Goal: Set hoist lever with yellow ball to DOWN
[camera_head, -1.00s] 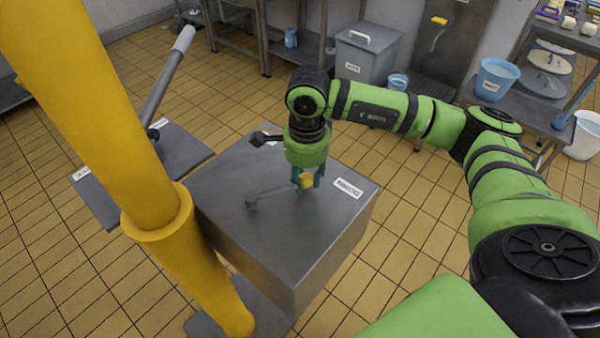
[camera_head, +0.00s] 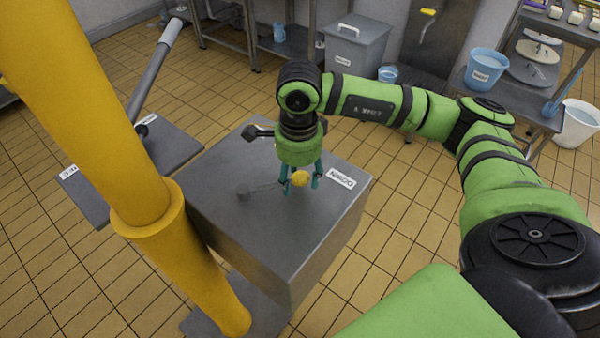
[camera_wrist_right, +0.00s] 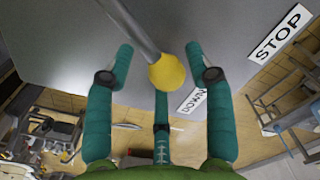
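The lever's yellow ball (camera_head: 299,179) sits above the top of a grey metal box (camera_head: 225,175), near its white DOWN label (camera_head: 341,178). The grey rod (camera_wrist_right: 138,28) runs into the ball in the right wrist view, where the ball (camera_wrist_right: 166,72) also shows. My right gripper (camera_head: 300,186) points down over the box with its teal fingers on either side of the ball. In the wrist view the fingers (camera_wrist_right: 160,68) are spread, with gaps to the ball. A DOWN label (camera_wrist_right: 190,99) lies behind the ball, partly hidden. My left gripper is out of view.
A STOP label (camera_wrist_right: 281,33) shows in the wrist view. A thick yellow post (camera_head: 150,205) stands left of the box. Another long grey lever (camera_head: 152,70) rises from a plate behind it. A grey bin (camera_head: 355,45) and blue bucket (camera_head: 488,70) stand farther back.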

